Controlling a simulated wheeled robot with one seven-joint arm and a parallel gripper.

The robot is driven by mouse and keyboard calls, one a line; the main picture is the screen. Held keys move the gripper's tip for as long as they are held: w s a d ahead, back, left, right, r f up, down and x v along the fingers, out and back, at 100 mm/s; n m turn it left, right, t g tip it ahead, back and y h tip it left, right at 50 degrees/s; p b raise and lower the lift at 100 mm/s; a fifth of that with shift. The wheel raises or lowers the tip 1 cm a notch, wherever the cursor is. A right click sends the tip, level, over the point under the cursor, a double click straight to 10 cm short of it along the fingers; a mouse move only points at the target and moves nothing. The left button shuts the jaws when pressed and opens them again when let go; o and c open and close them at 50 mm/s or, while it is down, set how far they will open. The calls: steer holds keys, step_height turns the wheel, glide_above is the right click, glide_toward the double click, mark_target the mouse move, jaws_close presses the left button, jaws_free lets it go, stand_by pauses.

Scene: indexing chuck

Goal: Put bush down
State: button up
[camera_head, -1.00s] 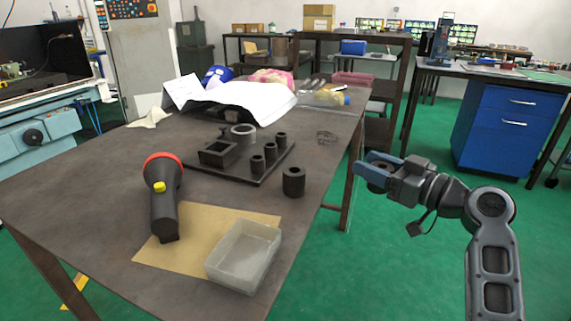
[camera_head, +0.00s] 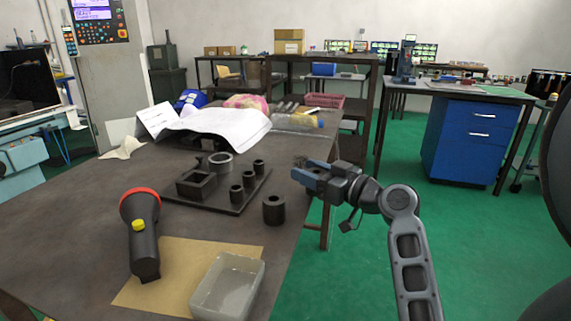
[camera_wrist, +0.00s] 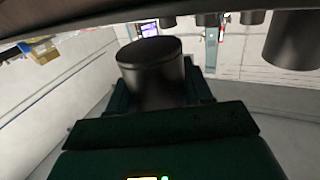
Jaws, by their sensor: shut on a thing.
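My gripper (camera_head: 312,176) is beside the table's right edge in the head view, its blue fingers pointing left. It is shut on a dark cylindrical bush (camera_wrist: 152,68), which fills the space between the fingers in the wrist view. In the head view the held bush is small and mostly hidden by the fingers. Another dark bush (camera_head: 274,210) with a hole stands upright on the table (camera_head: 80,225), just right of a black plate (camera_head: 208,201). The plate bears several dark parts: a square hollow block (camera_head: 197,184), a grey ring (camera_head: 220,166) and smaller cylinders (camera_head: 236,195).
A translucent bin (camera_head: 228,288) stands on a tan sheet (camera_head: 165,288) at the table's front. A black flashlight (camera_head: 142,240) lies left of it. Bare tabletop lies left of the plate.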

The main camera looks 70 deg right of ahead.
steer(key=x, duration=0.4)
steer(key=shift+w+r+p, duration=0.1)
steer(key=shift+w+p, duration=0.05)
steer(key=shift+p, duration=0.15)
steer(key=shift+w+d+f, duration=0.3)
steer(key=shift+w, duration=0.4)
steer(key=shift+w+d+f, duration=0.25)
steer(key=shift+w+f, duration=0.05)
steer(key=shift+w, duration=0.4)
steer(key=shift+f, duration=0.25)
steer(key=o, duration=1.4)
steer(key=shift+c, duration=0.2)
steer(key=shift+r, duration=0.1)
